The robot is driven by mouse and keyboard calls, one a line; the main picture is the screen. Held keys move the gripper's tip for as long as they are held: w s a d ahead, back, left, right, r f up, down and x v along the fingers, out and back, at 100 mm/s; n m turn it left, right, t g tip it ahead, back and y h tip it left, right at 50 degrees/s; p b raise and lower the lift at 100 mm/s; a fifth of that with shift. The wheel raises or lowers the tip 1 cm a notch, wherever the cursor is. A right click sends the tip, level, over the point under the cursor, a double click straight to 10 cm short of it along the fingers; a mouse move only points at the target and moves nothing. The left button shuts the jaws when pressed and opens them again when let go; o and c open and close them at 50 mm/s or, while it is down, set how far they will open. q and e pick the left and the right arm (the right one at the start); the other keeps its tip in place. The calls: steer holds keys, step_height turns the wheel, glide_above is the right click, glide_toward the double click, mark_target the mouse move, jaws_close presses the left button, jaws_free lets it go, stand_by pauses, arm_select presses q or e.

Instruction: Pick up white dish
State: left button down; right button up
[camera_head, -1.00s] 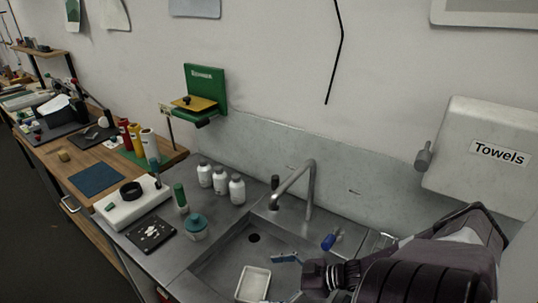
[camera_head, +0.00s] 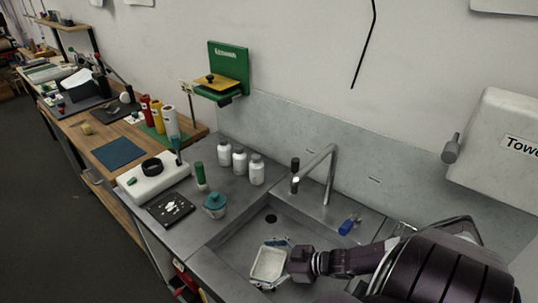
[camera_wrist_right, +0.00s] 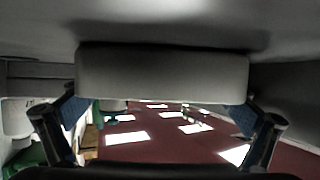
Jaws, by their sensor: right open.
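The white dish (camera_head: 268,265) is a shallow rectangular tray lying in the metal sink. My right gripper (camera_head: 268,264) reaches in from the right and is open. One finger shows along the dish's far side and one along its near side. In the right wrist view the dish (camera_wrist_right: 162,74) appears as a pale block across the space between the two blue-padded fingers (camera_wrist_right: 160,112). I cannot tell whether the pads touch it. My left gripper is not in view.
The sink (camera_head: 232,248) has a drain and a curved faucet (camera_head: 331,175) behind the dish. A blue item (camera_head: 347,226) lies on the back ledge. A teal-lidded jar (camera_head: 215,205) and white bottles (camera_head: 240,160) stand left of the sink. A towel dispenser (camera_head: 498,140) hangs at right.

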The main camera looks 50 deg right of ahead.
mark_target(260, 266)
steer(key=c, duration=1.2)
steer(key=shift+r, duration=0.1)
step_height(260, 266, up, 20)
steer(key=p, duration=0.5)
steer(key=shift+a, duration=0.1)
